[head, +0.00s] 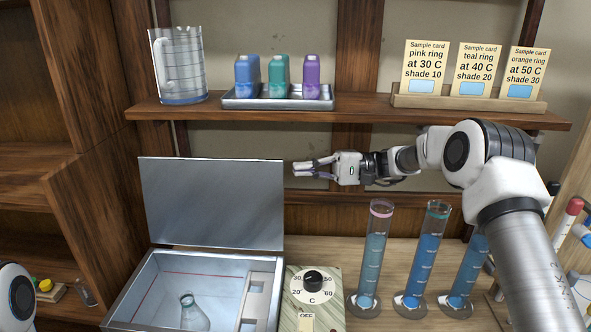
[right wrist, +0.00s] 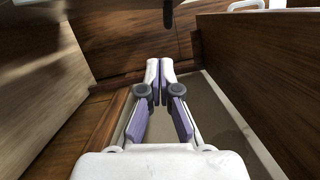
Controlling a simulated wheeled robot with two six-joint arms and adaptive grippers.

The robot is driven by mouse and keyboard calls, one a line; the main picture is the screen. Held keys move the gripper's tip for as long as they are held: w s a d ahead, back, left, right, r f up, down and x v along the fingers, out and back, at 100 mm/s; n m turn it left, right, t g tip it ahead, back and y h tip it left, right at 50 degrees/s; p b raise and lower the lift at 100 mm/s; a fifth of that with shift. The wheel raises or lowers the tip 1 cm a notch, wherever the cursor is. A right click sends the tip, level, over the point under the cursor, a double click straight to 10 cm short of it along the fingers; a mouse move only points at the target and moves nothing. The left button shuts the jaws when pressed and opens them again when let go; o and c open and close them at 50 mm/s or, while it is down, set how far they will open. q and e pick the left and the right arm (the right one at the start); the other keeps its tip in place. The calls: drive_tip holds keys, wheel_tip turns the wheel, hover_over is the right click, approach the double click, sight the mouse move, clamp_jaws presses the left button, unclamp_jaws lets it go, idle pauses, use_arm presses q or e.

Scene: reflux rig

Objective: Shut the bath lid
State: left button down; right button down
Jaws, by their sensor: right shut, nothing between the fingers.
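The bath lid (head: 213,203) is a flat grey metal panel. In the head view it stands raised and open at the back of the bath (head: 128,300), an open metal box at the lower left. A small glass flask (head: 192,316) sits inside the bath. My right gripper (head: 303,170) is shut and empty. It points left, just right of the lid's upper right corner in the picture, below the shelf; a gap shows between them. Its closed fingers (right wrist: 160,72) also show in the right wrist view, where I cannot make out the lid. My left gripper is out of view.
A control box with a black dial (head: 312,281) stands right of the bath. Several tall cylinders (head: 422,265) with blue liquid stand further right, under my right arm. The shelf (head: 360,108) above holds a jug (head: 178,66), bottles on a tray and sample cards.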

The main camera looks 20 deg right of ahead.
sight(264, 178)
drive_tip(key=a+p, duration=0.1)
drive_tip(key=a, duration=0.2)
drive_tip(key=s+a+p, duration=0.1)
drive_tip(key=a+p, duration=0.1)
drive_tip(key=a, duration=0.1)
drive_tip(key=a+r+p, duration=0.1)
drive_tip(key=a, duration=0.2)
drive_tip(key=shift+s+a+r, duration=0.1)
drive_tip(key=shift+s+a, duration=0.1)
drive_tip(key=shift+s, duration=0.45)
drive_tip(key=shift+w+a+f, duration=0.1)
drive_tip(key=shift+w+f, duration=0.05)
drive_tip(key=shift+f, duration=0.05)
